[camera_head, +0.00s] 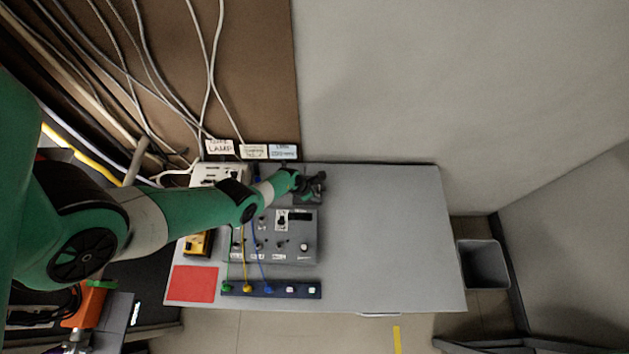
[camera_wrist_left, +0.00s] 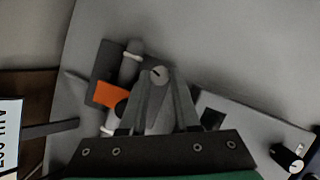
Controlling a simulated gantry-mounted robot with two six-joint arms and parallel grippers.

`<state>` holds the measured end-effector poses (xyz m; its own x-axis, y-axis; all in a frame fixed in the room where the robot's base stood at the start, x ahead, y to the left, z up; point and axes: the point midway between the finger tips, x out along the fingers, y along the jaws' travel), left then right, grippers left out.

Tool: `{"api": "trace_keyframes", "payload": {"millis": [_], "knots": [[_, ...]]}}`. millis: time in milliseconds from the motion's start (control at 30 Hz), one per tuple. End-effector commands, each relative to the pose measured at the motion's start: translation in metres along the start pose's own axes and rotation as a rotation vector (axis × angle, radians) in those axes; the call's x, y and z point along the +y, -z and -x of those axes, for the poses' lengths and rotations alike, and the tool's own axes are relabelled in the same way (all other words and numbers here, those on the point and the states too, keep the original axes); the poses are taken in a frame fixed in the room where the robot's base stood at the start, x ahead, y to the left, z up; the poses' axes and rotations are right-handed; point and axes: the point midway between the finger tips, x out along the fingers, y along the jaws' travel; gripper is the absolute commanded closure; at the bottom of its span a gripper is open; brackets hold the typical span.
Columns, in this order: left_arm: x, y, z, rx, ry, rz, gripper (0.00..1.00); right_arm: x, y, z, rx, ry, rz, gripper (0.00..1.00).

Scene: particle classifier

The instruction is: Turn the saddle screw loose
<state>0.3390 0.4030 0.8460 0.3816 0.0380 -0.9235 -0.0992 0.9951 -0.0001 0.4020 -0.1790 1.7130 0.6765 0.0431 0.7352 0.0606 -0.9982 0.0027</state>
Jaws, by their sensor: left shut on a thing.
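The saddle screw (camera_wrist_left: 158,75) shows in the left wrist view as a small round, light head with a dark slot. The fingers of my left gripper (camera_wrist_left: 157,82) come together around it and are shut on it. It sits beside a dark block (camera_wrist_left: 107,68) with an orange part and pale cylindrical pieces. In the head view my left gripper (camera_head: 306,184) is over this small dark device at the back of the grey table; the screw is too small to make out there.
A grey control box (camera_head: 290,247) with knobs stands just in front of the gripper. A dark socket strip (camera_head: 305,290) with coloured cables and a red mat (camera_head: 193,284) lie near the front edge. The right half of the grey table (camera_head: 390,235) is clear.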

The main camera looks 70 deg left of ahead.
Motion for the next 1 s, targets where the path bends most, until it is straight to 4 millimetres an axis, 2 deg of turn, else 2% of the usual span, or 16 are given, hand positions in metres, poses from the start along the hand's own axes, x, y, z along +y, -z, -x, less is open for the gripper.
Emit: {"api": "trace_keyframes", "payload": {"millis": [567,600,733,1000], "knots": [[-0.0003,0.0001,-0.0002,0.001,-0.014,0.033,1.00,0.0000,0.0014,-0.0015,0.000,0.000,0.000,0.50],[-0.0003,0.0001,-0.0002,0.001,-0.014,0.033,0.64,0.0000,0.0014,-0.0015,0.000,0.000,0.000,0.50],[-0.0003,0.0001,-0.0002,0.001,-0.014,0.032,0.41,0.0000,0.0013,-0.0015,0.000,0.000,0.000,0.50],[-0.0002,0.0002,-0.0002,0.001,-0.013,0.032,0.40,0.0000,0.0012,-0.0014,0.000,0.000,0.000,0.50]]}}
